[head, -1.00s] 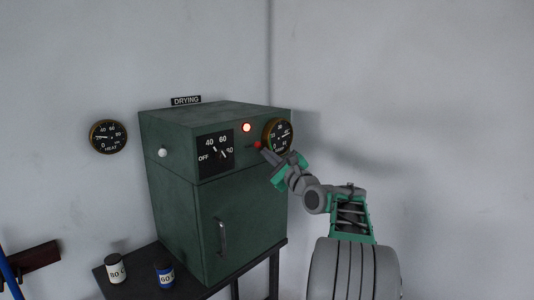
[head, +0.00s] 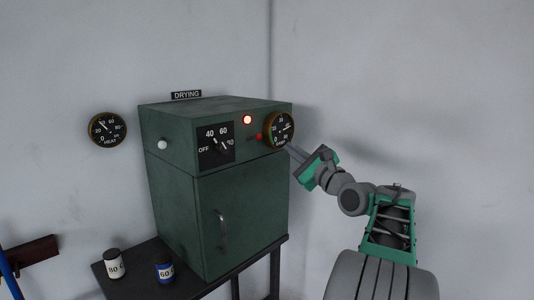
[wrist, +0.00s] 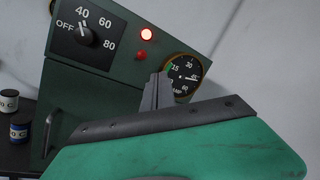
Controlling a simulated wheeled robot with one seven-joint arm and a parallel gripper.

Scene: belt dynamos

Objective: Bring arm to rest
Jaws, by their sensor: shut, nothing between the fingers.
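My gripper (head: 291,149) is at the right of the green drying cabinet (head: 185,225), in front of its right edge. Its fingers are shut and empty, pointing left toward the cabinet. In the wrist view the gripper (wrist: 158,85) shows as grey fingers just below the round amp gauge (wrist: 183,78), apart from or overlapping it; I cannot tell the depth. My arm stretches up from the lower right, with its elbow bent. The dial (head: 216,144) on the cabinet shows marks OFF, 40, 60 and 80. A red button (head: 259,137) and a lit red lamp (head: 247,119) are beside it.
The cabinet stands on a dark table (head: 210,287). A heat gauge (head: 107,130) hangs on the wall at left.

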